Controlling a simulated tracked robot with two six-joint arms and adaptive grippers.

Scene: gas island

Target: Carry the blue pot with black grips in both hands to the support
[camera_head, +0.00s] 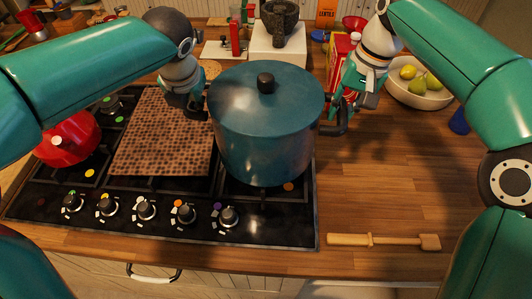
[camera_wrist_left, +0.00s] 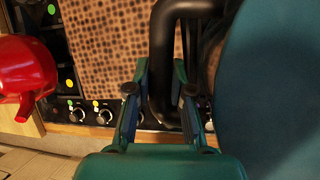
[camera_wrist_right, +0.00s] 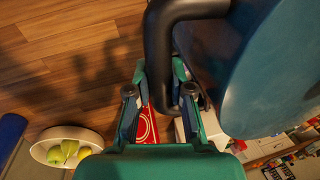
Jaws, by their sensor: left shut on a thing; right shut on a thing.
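The blue pot (camera_head: 265,130), lidded with a black knob, is upright over the right part of the hob. Whether its base touches the hob is hard to tell. My left gripper (camera_head: 197,106) is shut on its left black grip, which shows between the fingers in the left wrist view (camera_wrist_left: 162,60). My right gripper (camera_head: 342,103) is shut on the right black grip, also seen in the right wrist view (camera_wrist_right: 160,50). A brown dotted flat board (camera_head: 160,140) lies on the hob just left of the pot; I cannot tell whether it is the support.
A red kettle (camera_head: 68,140) stands on the hob's left side. A wooden mallet-like tool (camera_head: 385,241) lies at the counter's front right. A fruit bowl (camera_head: 420,94) and a mortar (camera_head: 279,18) stand behind. The right counter is mostly clear.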

